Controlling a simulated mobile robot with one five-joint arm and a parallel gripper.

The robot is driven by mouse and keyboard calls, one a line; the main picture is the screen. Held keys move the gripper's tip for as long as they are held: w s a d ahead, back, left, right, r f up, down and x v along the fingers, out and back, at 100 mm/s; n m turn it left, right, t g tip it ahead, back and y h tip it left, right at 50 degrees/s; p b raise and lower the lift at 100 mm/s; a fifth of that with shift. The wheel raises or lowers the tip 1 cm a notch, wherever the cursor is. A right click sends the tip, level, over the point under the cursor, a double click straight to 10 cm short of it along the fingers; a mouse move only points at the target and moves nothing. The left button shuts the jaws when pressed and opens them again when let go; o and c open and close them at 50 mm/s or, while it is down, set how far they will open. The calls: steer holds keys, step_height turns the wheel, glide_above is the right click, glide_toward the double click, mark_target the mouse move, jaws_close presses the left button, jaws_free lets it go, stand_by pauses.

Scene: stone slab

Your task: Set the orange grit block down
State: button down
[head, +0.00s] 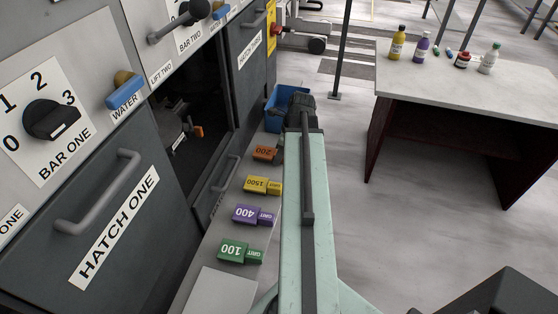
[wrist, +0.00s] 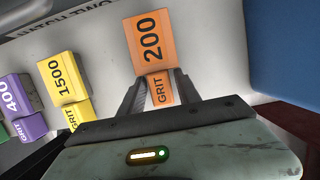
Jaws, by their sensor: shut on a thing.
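The orange grit block (wrist: 153,40), marked 200, is between the two fingers of my gripper (wrist: 156,88) in the wrist view. The fingers are shut on its narrower end, marked GRIT. In the head view the orange block (head: 265,153) shows at the far end of the row of blocks, over or on the pale ledge (head: 213,265). My arm hides the gripper's fingers there. I cannot tell whether the block touches the ledge.
Yellow 1500 (head: 256,185), purple 400 (head: 247,214) and green 100 (head: 233,249) blocks line the ledge. A blue bin (head: 275,115) stands beyond the orange block. Cabinet with hatch one (head: 105,215) is at left; a table (head: 480,80) with bottles is at right.

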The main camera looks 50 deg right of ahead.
steer(key=shift+r, duration=0.15)
steer(key=shift+f, duration=0.2)
steer(key=c, duration=0.9)
jaws_free()
steer(key=shift+o, duration=0.2)
steer(key=p+v, duration=1.1)
steer(key=v, duration=0.1)
steer(key=shift+r+p, duration=0.15)
steer(key=shift+p, duration=0.25)
